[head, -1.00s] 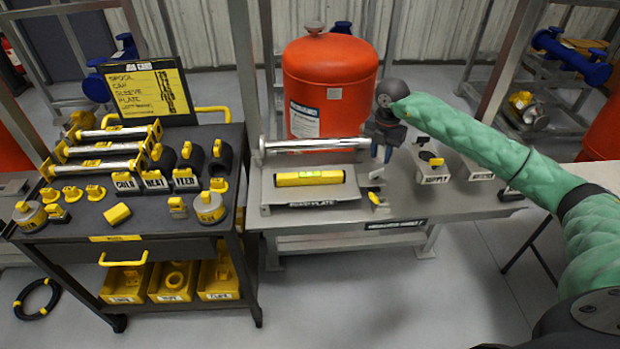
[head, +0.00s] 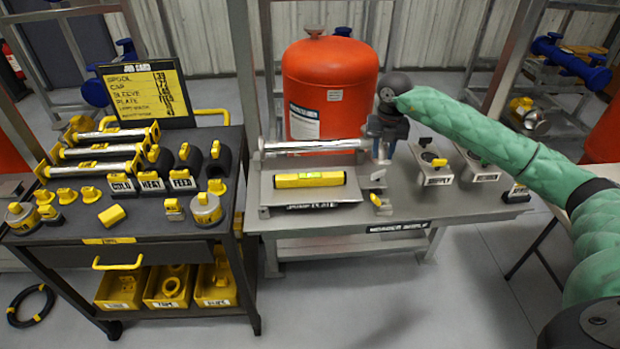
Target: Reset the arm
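My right arm, in a green sleeve, comes in from the right over the grey bench (head: 440,215). Its gripper (head: 383,152) points down at the right end of a silver spool (head: 315,147) on the bench. I cannot tell whether it touches the spool, or whether its fingers are open or shut. My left gripper is not in view.
A red tank (head: 330,85) stands behind the spool. A yellow level (head: 309,180) lies on a plate in front. Labelled grey blocks (head: 437,180) sit to the right. A dark cart (head: 150,225) with yellow-handled parts and a job card (head: 145,93) stands at left.

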